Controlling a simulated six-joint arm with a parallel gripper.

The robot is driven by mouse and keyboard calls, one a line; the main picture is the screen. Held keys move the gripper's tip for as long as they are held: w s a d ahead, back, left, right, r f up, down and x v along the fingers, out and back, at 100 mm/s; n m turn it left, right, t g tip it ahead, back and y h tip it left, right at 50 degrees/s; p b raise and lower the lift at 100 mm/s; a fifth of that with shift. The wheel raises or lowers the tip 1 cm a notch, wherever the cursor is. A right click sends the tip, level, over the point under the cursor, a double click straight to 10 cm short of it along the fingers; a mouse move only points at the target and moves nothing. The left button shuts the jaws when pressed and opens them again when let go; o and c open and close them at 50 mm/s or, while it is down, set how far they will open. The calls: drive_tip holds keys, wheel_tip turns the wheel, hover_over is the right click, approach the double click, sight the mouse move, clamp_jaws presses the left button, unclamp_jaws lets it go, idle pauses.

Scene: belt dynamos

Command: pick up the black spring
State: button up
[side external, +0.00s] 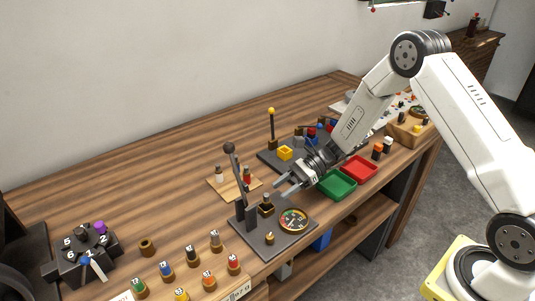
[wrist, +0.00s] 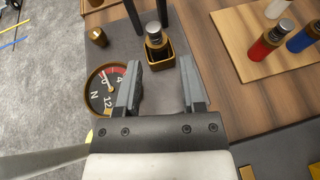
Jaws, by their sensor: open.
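My gripper (side external: 279,190) is open and empty above the dark grey plate with the dial and lever. In the wrist view its two fingers (wrist: 160,64) stand apart, with bare plate between them. The cup (side external: 266,209) also shows in the side view, below and left of the gripper. This piece may be the black spring, but I cannot tell for sure. Another black-banded piece (side external: 192,256) stands in the front row of coloured pieces.
A round dial (side external: 293,220) and a tall black lever (side external: 237,180) flank the cup. A wooden board (side external: 232,196) with red and blue pieces lies behind. Green (side external: 337,185) and red (side external: 359,169) trays lie right.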

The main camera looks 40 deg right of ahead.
sight(267, 200)
drive_tip(key=shift+x, duration=3.85)
drive_tip(key=shift+s+r, duration=0.1)
drive_tip(key=shift+s, duration=0.1)
clamp_jaws()
